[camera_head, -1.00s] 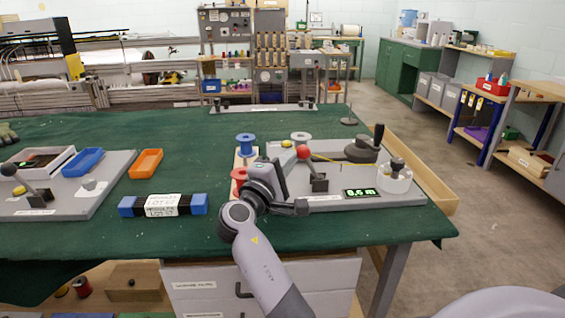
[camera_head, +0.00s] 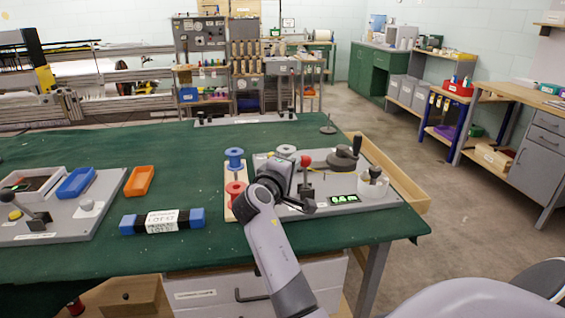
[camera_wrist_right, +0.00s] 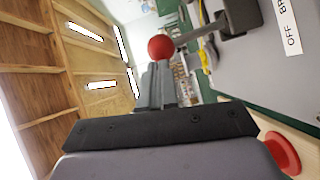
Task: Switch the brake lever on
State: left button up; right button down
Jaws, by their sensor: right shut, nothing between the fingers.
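The brake lever has a red ball knob (camera_head: 306,160) on a thin rod above a dark base (camera_head: 306,190), on the grey board (camera_head: 375,199) at the right of the table. In the head view the lever looks about upright. My right gripper (camera_head: 289,172) is shut and empty, just left of the rod, partly hidden by its own wrist. In the right wrist view the red knob (camera_wrist_right: 161,47) is just beyond the shut fingertips (camera_wrist_right: 160,68); contact cannot be told. A label reading "OFF" (camera_wrist_right: 288,25) is on the board. My left gripper is out of view.
A blue spool (camera_head: 234,154) and red spool (camera_head: 236,189) stand left of the board.

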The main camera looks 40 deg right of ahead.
aim_at(310, 158)
jog(key=d+m+p, duration=0.1)
jog(key=p, duration=0.1)
jog(key=s+d+r+m+y+p, duration=0.1)
jog(key=shift+s+d+r+p, duration=0.15)
jog(key=shift+s+r+p, duration=0.1)
jog(key=shift+p, duration=0.1)
jog(key=shift+s+d+m+y+p, duration=0.15)
jog(key=shift+d+m+y+p, duration=0.2)
jog(key=shift+y+p, duration=0.1)
jog(key=shift+s+d+f+y+p, duration=0.1)
jog(key=shift+s+d+y+p, duration=0.1)
jog(key=shift+d+y+p, duration=0.1)
jog(key=shift+s+d+f+p, duration=0.15)
jog(key=shift+s+d+p, duration=0.2)
jog(key=shift+d+p, duration=0.2)
jog(key=shift+s+d+f+p, duration=0.15)
jog(key=shift+s+d+p, duration=0.15)
jog(key=shift+d+p, duration=0.15)
jog(key=shift+s+d, duration=0.1)
jog(key=shift+d, duration=0.1)
jog(key=shift+r, duration=0.1)
